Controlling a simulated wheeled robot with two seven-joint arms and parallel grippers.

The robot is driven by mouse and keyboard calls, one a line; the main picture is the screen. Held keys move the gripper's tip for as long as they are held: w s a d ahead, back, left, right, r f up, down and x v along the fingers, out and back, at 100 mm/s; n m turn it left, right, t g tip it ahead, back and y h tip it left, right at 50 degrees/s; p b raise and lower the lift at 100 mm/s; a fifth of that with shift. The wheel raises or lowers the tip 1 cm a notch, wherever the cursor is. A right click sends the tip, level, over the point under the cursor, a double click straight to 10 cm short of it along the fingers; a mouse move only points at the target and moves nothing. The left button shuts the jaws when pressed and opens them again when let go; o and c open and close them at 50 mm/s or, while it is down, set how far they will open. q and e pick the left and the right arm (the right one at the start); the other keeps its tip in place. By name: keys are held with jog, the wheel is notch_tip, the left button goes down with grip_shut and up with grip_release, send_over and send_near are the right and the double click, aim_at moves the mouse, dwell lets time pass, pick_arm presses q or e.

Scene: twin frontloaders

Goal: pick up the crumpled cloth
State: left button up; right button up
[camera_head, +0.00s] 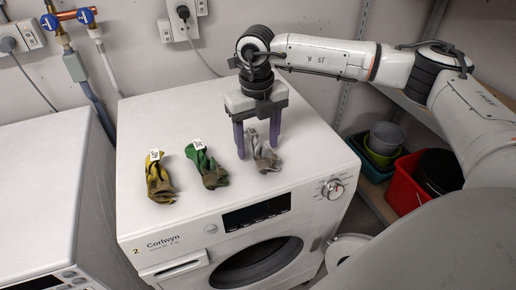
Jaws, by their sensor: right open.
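Three crumpled cloths lie in a row on top of the white washing machine (140,120). The yellow cloth (160,183) is at the left, the green cloth (207,168) in the middle and the grey cloth (266,158) at the right. Each has a small white tag. My right gripper (258,148) points down over the machine's top with its two fingers apart. The grey cloth shows between and in front of the fingers; I cannot tell whether they touch it. The left gripper is not in view.
A second white machine (40,190) stands at the left. Taps and hoses (75,65) and sockets (184,15) are on the back wall. A red bucket (404,185) and a green tub (380,150) sit on a shelf at the right. The machine top's left part is clear.

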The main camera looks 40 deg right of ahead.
jog(key=shift+c, duration=0.6)
jog(key=c, duration=1)
jog(key=shift+r, duration=0.1)
